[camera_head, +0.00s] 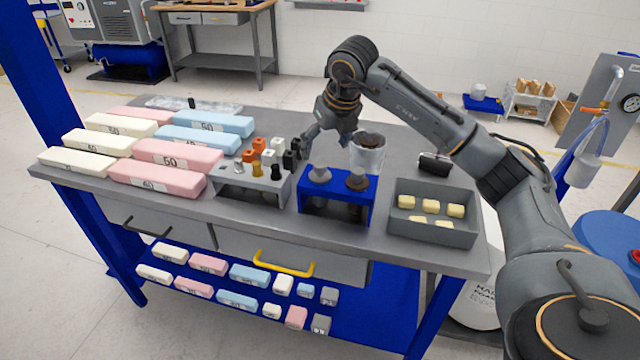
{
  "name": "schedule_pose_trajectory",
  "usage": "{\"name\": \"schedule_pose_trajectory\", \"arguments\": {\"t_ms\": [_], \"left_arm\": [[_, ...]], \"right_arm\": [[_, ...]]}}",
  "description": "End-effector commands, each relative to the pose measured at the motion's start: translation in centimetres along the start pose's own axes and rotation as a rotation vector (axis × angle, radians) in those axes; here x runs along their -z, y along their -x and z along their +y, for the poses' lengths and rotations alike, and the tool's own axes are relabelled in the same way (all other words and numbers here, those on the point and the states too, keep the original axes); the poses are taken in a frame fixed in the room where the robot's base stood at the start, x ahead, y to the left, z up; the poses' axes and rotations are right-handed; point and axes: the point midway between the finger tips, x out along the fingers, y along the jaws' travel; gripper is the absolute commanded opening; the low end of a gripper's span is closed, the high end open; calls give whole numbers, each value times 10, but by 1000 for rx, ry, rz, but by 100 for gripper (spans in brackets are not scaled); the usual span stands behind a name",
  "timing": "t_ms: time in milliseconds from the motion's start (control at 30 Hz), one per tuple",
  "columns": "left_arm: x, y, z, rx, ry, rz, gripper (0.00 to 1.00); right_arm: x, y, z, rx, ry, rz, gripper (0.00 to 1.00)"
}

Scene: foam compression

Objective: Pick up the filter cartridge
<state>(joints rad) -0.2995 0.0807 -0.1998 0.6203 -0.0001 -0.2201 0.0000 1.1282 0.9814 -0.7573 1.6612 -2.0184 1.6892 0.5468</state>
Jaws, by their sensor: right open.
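I cannot tell for certain which thing is the filter cartridge. A clear cup-like cylinder (367,158) with a dark brown top stands upright on the grey table behind a blue stand (335,205). The stand carries two knob-topped pieces, one grey (319,174) and one brown (357,180). My right gripper (310,143) is open and points down over the table, left of the clear cylinder and close to a group of small black, white and orange pieces (272,150). Its fingertips are small and partly hidden. My left gripper is out of view.
Long white, pink and blue foam blocks (178,153) fill the table's left side. A grey holder (252,187) stands left of the blue stand. A grey tray (432,236) with yellow pieces sits at the right. A black clip-like object (435,163) lies behind it.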

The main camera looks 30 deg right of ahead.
Motion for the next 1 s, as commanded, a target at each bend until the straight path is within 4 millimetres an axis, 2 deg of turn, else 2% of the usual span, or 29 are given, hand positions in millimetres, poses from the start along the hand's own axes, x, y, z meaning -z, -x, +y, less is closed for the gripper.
{"name": "schedule_pose_trajectory", "arguments": {"t_ms": [100, 367, 500, 600, 733, 933, 1000], "left_arm": [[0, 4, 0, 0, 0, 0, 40], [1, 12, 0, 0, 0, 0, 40], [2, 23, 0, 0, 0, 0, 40], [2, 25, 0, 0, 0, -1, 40], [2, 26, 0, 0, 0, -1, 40], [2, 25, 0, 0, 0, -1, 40], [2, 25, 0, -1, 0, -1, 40]], "right_arm": [[0, -18, 0, -1, -1, 3, 79], [2, -37, 0, -2, 2, 3, 79], [5, -58, 0, -3, 2, 5, 79], [4, -72, -1, -2, 0, 2, 79], [5, -80, 0, -3, 1, 0, 79], [5, -81, 0, -3, 1, -1, 79], [5, -80, 0, -3, 1, -1, 64]]}}
